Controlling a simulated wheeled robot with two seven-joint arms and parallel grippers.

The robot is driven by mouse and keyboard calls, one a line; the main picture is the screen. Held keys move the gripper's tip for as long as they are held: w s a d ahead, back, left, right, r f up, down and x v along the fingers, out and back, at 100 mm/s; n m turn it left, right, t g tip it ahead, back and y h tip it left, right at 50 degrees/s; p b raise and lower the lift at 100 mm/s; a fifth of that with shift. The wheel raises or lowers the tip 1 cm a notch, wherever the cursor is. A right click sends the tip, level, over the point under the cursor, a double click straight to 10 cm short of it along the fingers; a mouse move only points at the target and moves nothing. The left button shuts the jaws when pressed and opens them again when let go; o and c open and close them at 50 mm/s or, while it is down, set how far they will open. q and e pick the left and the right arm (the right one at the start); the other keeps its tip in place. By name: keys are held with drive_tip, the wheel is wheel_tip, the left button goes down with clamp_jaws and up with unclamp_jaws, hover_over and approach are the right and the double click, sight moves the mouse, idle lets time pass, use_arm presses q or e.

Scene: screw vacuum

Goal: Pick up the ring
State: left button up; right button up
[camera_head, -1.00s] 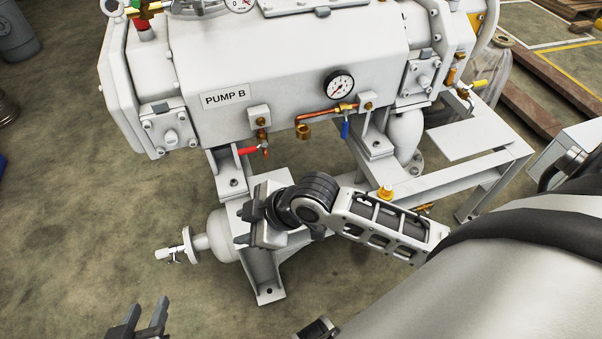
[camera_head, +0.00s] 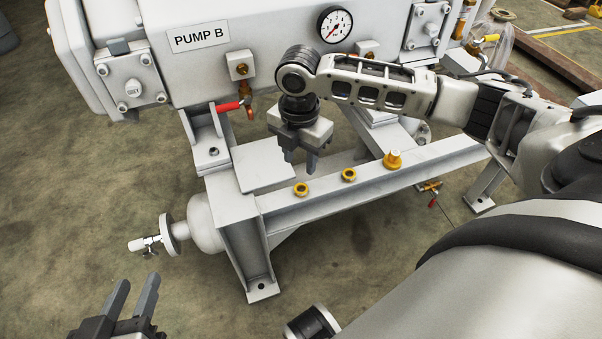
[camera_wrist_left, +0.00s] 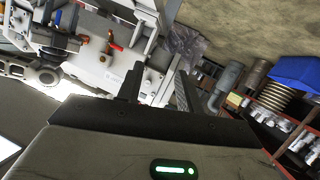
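A small brass ring (camera_head: 301,189) lies on the white frame beam below the pump in the head view. A second brass ring (camera_head: 349,174) lies to its right, and a taller brass fitting (camera_head: 393,160) stands further right. My right gripper (camera_head: 301,168) points down just above and behind the leftmost ring. Its two dark fingers look apart, with nothing seen between them. My left gripper (camera_head: 133,292) is low at the left, open and empty over the floor. Its parted fingers also show in the left wrist view (camera_wrist_left: 157,86).
The white frame beam (camera_head: 440,152) runs beneath the pump labelled PUMP B (camera_head: 270,50). A red-handled valve (camera_head: 229,106) and a gauge (camera_head: 334,25) are close to my right arm. A blue bin (camera_wrist_left: 295,72) and shelving show in the left wrist view.

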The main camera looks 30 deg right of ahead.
sight(301, 188)
wheel_tip(301, 188, down, 3)
drive_tip(key=shift+f+b, duration=0.2)
drive_tip(key=shift+b, duration=0.25)
wheel_tip(301, 188, down, 4)
drive_tip(key=b, duration=0.2)
drive_tip(key=shift+s+d+f+b, duration=0.1)
drive_tip(key=shift+f+b, duration=0.05)
drive_tip(key=shift+b, duration=0.2)
drive_tip(key=shift+f, duration=0.5)
use_arm(q)
drive_tip(key=shift+w+d+r+n+t+h, duration=0.2)
drive_tip(key=shift+d+r+n+t+h, duration=0.45)
drive_tip(key=shift+r+h, duration=0.15)
use_arm(e)
drive_tip(key=c, duration=0.7)
